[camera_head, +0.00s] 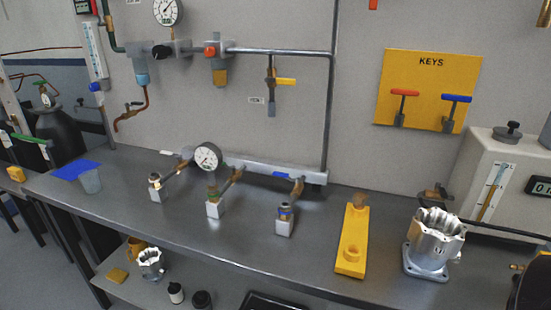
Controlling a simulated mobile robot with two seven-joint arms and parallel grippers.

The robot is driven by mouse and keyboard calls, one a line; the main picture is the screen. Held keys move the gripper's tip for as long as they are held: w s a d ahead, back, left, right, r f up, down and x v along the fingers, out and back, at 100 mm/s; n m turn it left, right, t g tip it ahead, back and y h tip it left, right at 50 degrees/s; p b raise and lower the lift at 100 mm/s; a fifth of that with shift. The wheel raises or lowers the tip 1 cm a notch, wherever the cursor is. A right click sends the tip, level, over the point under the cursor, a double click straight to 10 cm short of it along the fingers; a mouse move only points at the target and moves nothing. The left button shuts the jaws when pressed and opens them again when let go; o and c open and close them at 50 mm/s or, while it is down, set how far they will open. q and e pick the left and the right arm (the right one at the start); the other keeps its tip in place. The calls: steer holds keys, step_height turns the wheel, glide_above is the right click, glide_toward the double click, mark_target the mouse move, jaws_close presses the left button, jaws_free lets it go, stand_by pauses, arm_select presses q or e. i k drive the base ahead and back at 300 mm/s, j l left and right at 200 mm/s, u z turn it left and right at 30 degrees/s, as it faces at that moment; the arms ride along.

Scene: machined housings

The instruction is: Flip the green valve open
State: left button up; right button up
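A long green lever handle (30,140) shows at the far left, in front of a dark rounded tank; it looks roughly level, sloping slightly down to the right. The valve body under it is too small to make out. A second green part (213,191) is a small band on the middle bench fitting, above a white block (215,208). I cannot tell whether that band is a valve handle.
The grey bench (130,190) carries a pressure gauge (208,156), a yellow fixture (352,240) and a machined housing (434,245). A yellow KEYS board (428,90) hangs on the wall. A dark object (535,290) is cut off at lower right.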

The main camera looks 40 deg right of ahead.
mark_target(233, 168)
steer(key=i+j+z, duration=0.1)
steer(key=z, duration=0.3)
steer(key=i+j+z, duration=0.1)
steer(key=z, duration=0.3)
steer(key=j+z, duration=0.15)
steer(key=z, duration=0.25)
steer(key=i+j+z, duration=0.1)
steer(key=j+z, duration=0.5)
steer(key=j, duration=0.2)
steer(key=j+z, duration=0.2)
steer(key=j, duration=1.5)
steer(key=i+j, duration=0.15)
steer(key=j, duration=0.65)
